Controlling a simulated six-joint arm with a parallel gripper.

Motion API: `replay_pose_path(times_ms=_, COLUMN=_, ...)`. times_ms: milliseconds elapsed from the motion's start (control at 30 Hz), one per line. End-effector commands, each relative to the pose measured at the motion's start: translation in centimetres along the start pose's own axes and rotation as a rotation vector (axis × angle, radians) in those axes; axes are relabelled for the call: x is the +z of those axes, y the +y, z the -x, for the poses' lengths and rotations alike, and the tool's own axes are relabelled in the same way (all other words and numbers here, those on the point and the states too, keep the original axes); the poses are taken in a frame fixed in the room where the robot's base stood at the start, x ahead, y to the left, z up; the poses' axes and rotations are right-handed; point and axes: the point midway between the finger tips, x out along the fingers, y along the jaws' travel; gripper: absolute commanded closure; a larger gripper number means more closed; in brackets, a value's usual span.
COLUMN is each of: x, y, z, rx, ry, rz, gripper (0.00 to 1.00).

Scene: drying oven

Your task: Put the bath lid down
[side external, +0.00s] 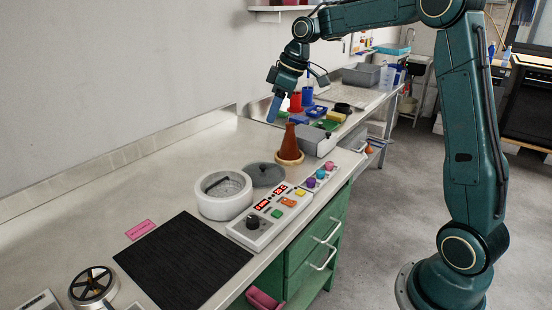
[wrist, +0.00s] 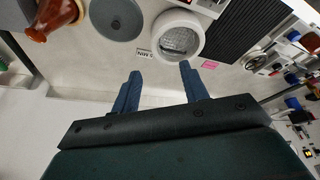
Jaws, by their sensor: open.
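The bath (side external: 223,194) is a round white pot with its top open, standing on the bench; in the wrist view the bath (wrist: 181,37) is at the top centre. The grey disc-shaped bath lid (side external: 264,174) lies flat on the bench just behind the bath. It also shows in the wrist view (wrist: 113,18), apart from the bath. My gripper (side external: 272,108) is raised above the bench, beyond the lid and near the wall. In the wrist view my gripper (wrist: 159,72) has its two blue fingers spread apart with nothing between them.
A brown cone-shaped bottle (side external: 289,143) stands on a tan ring near the lid. A control panel (side external: 270,215) with a red display is in front of the bath. A black mat (side external: 183,258) and a pink label (side external: 141,229) lie at the left. Coloured racks (side external: 318,112) stand farther back.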

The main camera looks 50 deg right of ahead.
Motion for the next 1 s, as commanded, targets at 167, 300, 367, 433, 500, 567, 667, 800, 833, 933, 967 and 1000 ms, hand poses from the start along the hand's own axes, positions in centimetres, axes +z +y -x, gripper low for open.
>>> replay_pose_path(times_ms=167, x=0.5, y=-4.6, z=3.0, rx=0.035, ry=0.005, rz=-0.063, gripper=0.56)
replay_pose_path(times_ms=300, x=1.6, y=-8.0, z=5.0, rx=0.060, ry=0.010, rz=-0.113, gripper=0.56)
replay_pose_path(times_ms=367, x=2.2, y=-9.4, z=5.7, rx=0.070, ry=0.013, rz=-0.137, gripper=0.56)
replay_pose_path(times_ms=433, x=3.0, y=-11.0, z=6.4, rx=0.082, ry=0.017, rz=-0.164, gripper=0.56)
replay_pose_path(times_ms=500, x=3.9, y=-12.6, z=7.1, rx=0.094, ry=0.022, rz=-0.191, gripper=0.56)
replay_pose_path(times_ms=567, x=4.7, y=-13.9, z=7.6, rx=0.104, ry=0.027, rz=-0.213, gripper=0.56)
replay_pose_path(times_ms=667, x=6.3, y=-15.9, z=8.3, rx=0.121, ry=0.036, rz=-0.252, gripper=0.56)
replay_pose_path(times_ms=800, x=8.8, y=-18.6, z=9.0, rx=0.142, ry=0.052, rz=-0.304, gripper=0.56)
replay_pose_path(times_ms=833, x=9.3, y=-19.1, z=9.1, rx=0.147, ry=0.055, rz=-0.317, gripper=0.56)
replay_pose_path(times_ms=933, x=11.3, y=-20.8, z=9.2, rx=0.161, ry=0.068, rz=-0.355, gripper=0.56)
replay_pose_path(times_ms=967, x=11.9, y=-21.3, z=9.3, rx=0.165, ry=0.072, rz=-0.367, gripper=0.56)
replay_pose_path(times_ms=1000, x=12.8, y=-21.9, z=9.2, rx=0.170, ry=0.077, rz=-0.383, gripper=0.56)
